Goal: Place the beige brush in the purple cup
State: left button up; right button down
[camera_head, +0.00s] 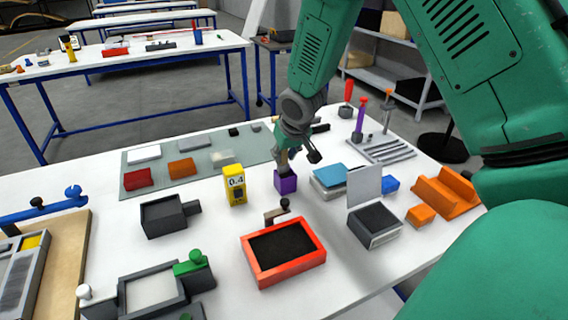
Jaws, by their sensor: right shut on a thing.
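The purple cup (286,182) is a small square holder standing near the middle of the white table. My right gripper (291,150) points down directly above the cup and is shut. A short, narrow beige piece, which looks like the beige brush (284,163), shows below the fingers at the cup's opening. Its lower end is hidden, and I cannot tell how deep it sits in the cup. My left gripper is not in view.
A yellow device (234,185) stands just left of the cup. A red-framed tray (283,252) lies in front, and a box with a raised lid (375,225) stands to the right. A grey-green mat (195,160) with several blocks lies behind left.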

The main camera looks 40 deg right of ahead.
aim_at(288, 163)
jog(key=shift+s+d+f, duration=0.1)
jog(key=shift+d+f, duration=0.1)
jog(key=shift+f, duration=1.05)
jog(key=shift+d+f, duration=0.1)
jog(key=shift+d, duration=0.2)
jog(key=c, duration=1.4)
grip_release()
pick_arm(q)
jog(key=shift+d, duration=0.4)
pick_arm(e)
jog(key=shift+o, duration=0.2)
jog(key=shift+a, duration=0.15)
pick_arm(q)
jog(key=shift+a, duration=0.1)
pick_arm(e)
jog(key=shift+a, duration=0.1)
